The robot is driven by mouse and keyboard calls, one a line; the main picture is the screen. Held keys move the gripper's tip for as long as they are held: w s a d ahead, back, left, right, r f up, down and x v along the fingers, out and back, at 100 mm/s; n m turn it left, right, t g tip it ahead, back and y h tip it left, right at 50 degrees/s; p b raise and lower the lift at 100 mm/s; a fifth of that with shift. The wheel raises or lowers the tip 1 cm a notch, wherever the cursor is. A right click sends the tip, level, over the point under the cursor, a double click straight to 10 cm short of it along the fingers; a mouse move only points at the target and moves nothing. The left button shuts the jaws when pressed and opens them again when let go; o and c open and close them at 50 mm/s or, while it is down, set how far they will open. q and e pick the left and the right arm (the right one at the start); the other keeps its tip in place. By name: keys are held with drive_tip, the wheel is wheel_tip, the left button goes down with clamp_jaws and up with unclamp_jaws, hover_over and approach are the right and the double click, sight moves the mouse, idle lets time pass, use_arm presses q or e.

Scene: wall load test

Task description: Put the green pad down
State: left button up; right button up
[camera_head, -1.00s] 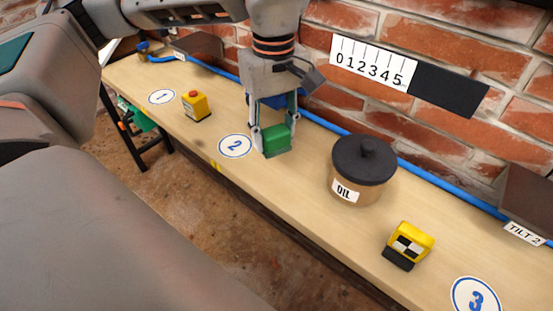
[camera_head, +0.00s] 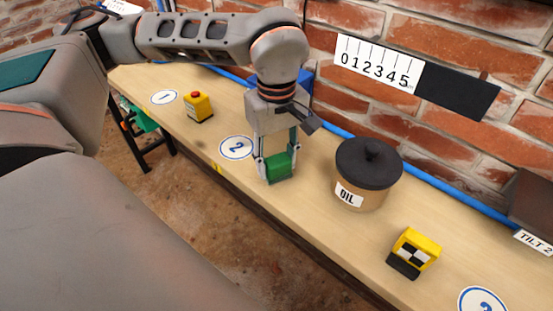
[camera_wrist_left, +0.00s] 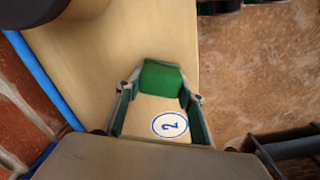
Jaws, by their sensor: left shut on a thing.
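The green pad (camera_head: 279,167) is a small green block between the fingertips of my left gripper (camera_head: 278,162). The gripper points down at the wooden bench (camera_head: 318,213), and the pad is just right of the round "2" marker (camera_head: 237,148), near the bench's front edge. In the left wrist view the pad (camera_wrist_left: 161,78) sits between both fingers, with the "2" marker (camera_wrist_left: 170,124) showing nearer the camera. I cannot tell whether the pad's underside touches the bench. My right gripper is not in view.
A brown pot labelled OIL (camera_head: 361,190) with a dark lid stands right of the gripper. A yellow block with a checked face (camera_head: 414,252) is further right. A yellow box with a red button (camera_head: 199,106) is left. A blue pipe (camera_head: 336,130) runs along the brick wall.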

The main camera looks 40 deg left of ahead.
sight(277, 158)
use_arm(q)
drive_tip(key=o, duration=1.1)
drive_tip(key=shift+f, duration=0.1)
drive_tip(key=shift+r, duration=0.45)
wheel_tip(277, 158, up, 12)
drive_tip(key=shift+f+p, duration=0.25)
drive_tip(key=shift+p, duration=0.8)
